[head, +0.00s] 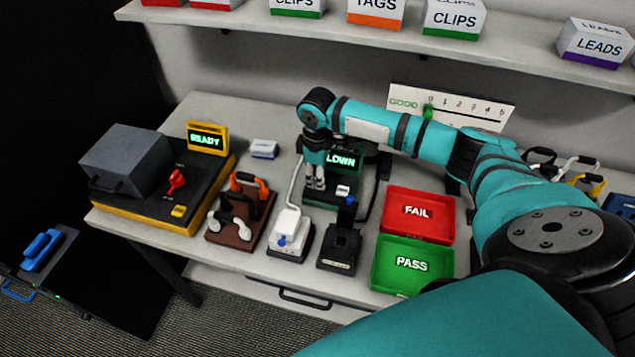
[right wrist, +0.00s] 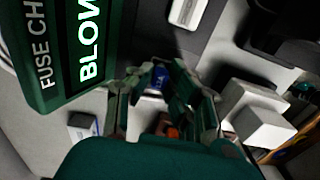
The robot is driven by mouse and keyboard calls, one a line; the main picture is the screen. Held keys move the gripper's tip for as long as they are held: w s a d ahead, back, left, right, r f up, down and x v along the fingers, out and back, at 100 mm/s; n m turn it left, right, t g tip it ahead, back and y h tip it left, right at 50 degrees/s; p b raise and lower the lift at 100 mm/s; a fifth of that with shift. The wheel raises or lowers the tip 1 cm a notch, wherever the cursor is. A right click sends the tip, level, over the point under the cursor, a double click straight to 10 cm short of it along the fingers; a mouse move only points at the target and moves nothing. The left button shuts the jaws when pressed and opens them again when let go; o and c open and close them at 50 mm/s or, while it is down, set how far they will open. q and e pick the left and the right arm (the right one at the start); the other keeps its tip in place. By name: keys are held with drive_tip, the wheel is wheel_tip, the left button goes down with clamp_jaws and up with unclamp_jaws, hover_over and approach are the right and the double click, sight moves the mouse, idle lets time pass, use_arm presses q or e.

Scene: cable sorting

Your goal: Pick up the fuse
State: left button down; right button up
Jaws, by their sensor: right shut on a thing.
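The fuse checker (head: 358,205), a dark green device, stands mid-bench with its screen lit; its screen reads "LOWN" in the head view, partly hidden by my arm. In the right wrist view its green panel (right wrist: 50,95) fills the upper left. My right gripper (head: 315,184) points down over the checker's left part. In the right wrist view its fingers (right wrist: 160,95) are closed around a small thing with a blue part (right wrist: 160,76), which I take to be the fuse. The fingers hide most of it. My left gripper is not in view.
Right of the checker lie a red FAIL tray (head: 418,230) and a green PASS tray (head: 390,279). In front stand a white device (head: 290,225) and a black block (head: 340,250). At left are a brown clamp rack (head: 232,232) and a READY station (head: 150,215). A shelf (head: 350,36) runs above.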

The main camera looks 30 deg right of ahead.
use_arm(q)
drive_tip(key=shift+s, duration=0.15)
